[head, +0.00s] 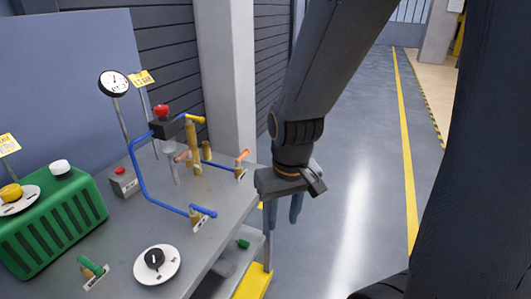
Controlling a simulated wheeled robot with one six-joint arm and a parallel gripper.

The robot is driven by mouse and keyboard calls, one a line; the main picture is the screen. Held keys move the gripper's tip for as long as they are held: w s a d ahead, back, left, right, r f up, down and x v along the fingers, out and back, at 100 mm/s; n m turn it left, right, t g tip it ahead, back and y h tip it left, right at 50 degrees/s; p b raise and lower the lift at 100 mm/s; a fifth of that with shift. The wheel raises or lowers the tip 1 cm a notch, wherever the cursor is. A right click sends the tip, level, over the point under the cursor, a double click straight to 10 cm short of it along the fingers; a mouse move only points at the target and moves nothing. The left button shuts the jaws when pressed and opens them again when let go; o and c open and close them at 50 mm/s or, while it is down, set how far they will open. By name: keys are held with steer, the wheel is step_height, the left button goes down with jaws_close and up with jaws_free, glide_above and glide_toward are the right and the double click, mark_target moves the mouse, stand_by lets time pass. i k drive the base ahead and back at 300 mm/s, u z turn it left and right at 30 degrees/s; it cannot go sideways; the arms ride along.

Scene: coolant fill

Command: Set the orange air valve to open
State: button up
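The orange air valve (241,156) is a small orange handle on a brass body near the right edge of the grey bench. A small label plate sits at its foot, too small to read. The handle slants up to the right; I cannot tell from this view whether it is open or closed. My gripper (283,212) hangs down past the bench's right edge, to the right of and nearer than the valve. Its two blue-grey fingers are apart with nothing between them. It does not touch the valve.
A blue pipe (148,190) with a blue-handled valve (203,213) stands nearer. A yellow-handled valve (195,119), red knob (161,111) and gauge (114,83) rise behind. A green box (55,225) and black dial (155,260) are left. Open floor (350,170) lies right.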

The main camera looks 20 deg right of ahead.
mark_target(237, 161)
steer(key=k, duration=1.1)
steer(key=z, duration=0.65)
steer(key=i, duration=1.45)
steer(key=u, duration=0.5)
